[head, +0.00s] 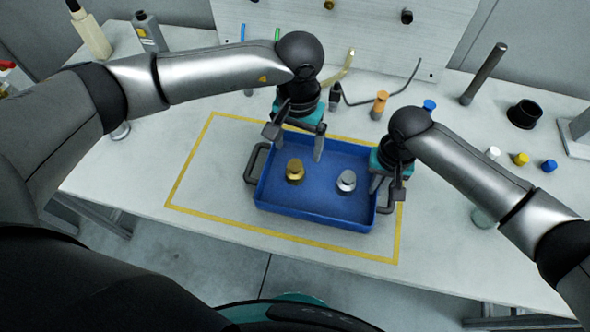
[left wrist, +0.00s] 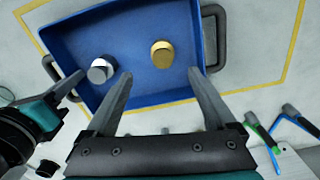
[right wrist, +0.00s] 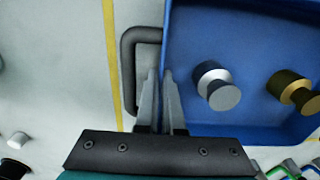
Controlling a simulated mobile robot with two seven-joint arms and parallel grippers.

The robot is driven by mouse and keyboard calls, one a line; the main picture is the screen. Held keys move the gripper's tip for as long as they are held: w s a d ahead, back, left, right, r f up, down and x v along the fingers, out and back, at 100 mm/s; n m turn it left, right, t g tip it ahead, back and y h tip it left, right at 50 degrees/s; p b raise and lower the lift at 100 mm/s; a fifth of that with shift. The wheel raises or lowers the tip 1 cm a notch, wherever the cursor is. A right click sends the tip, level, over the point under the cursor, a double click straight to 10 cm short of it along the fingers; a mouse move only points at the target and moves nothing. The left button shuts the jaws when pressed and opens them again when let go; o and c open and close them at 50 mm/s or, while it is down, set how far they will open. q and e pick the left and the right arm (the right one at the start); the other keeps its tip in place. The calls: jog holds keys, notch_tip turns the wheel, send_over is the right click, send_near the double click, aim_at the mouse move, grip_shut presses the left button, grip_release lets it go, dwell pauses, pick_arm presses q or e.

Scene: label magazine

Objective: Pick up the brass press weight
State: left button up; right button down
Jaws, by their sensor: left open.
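The brass press weight (head: 294,171) is a short golden knobbed cylinder standing in the left part of the blue tray (head: 310,216). It also shows in the left wrist view (left wrist: 162,54) and the right wrist view (right wrist: 293,90). My left gripper (head: 300,152) is open and empty over the tray's back side. In the left wrist view the brass weight lies just beyond and between its fingertips (left wrist: 160,73), apart from them. My right gripper (right wrist: 160,74) is at the tray's right side by the handle, its fingers close together on either side of the tray wall.
A silver weight (head: 346,182) stands in the tray to the right of the brass one. Yellow tape (head: 183,178) outlines an area around the tray, with free table to the left. Bottles, coloured caps and a dark rod (head: 483,74) stand farther out.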

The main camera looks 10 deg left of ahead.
aim_at(295, 164)
pick_arm(q)
notch_tip(295, 164, down, 4)
jog(key=shift+r, duration=0.25)
jog(key=shift+s+a+f, duration=0.1)
jog(key=shift+a+f, duration=0.05)
jog(key=shift+f, duration=1.2)
jog(key=shift+a+f, duration=0.1)
jog(key=shift+f, duration=1.2)
grip_shut()
